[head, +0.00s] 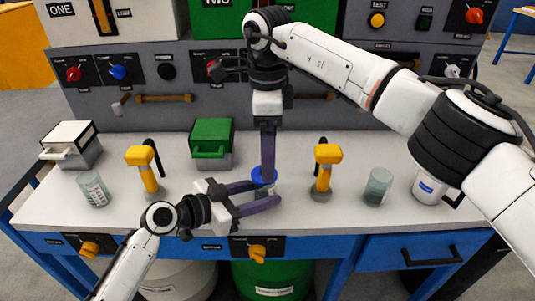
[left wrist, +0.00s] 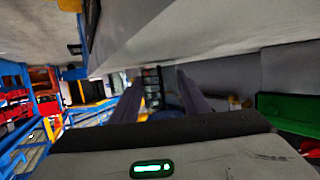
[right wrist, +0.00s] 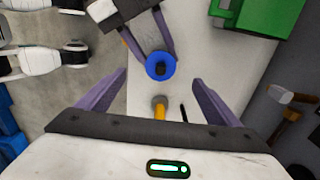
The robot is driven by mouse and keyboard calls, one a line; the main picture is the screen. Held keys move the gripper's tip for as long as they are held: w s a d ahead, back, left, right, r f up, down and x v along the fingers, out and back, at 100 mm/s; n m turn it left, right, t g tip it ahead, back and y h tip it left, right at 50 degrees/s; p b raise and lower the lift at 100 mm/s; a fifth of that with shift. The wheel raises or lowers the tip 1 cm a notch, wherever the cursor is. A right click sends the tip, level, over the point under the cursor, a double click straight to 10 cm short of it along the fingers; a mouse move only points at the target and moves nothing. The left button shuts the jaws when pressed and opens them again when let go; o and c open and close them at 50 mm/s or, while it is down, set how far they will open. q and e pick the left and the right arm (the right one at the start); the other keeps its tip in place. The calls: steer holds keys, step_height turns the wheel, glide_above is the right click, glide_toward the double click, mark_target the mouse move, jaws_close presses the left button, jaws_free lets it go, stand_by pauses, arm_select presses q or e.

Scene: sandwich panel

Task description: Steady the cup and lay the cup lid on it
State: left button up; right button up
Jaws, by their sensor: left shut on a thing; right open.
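A small clear grey cup (head: 268,189) stands near the front middle of the bench, partly hidden by my left gripper (head: 264,192), whose purple fingers are shut on it from the left. The blue round cup lid (head: 263,175) sits at the top of the cup. In the right wrist view the lid (right wrist: 150,66) is a blue ring with a dark middle, between the left fingers. Whether it is seated flat I cannot tell. My right gripper (right wrist: 160,82) points down above the lid; its fingers are open, spread wide on either side and clear of it.
Yellow-topped posts stand left (head: 139,156) and right (head: 328,153) of the cup. A green box (head: 212,132) and a white box (head: 72,132) stand behind. Clear beakers stand at left (head: 93,188) and right (head: 378,185). A white container (head: 428,189) is at far right.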

steer(key=shift+r, duration=1.55)
arm_select(q)
steer(key=o, duration=0.7)
steer(key=shift+o, duration=0.2)
steer(key=shift+a, duration=0.1)
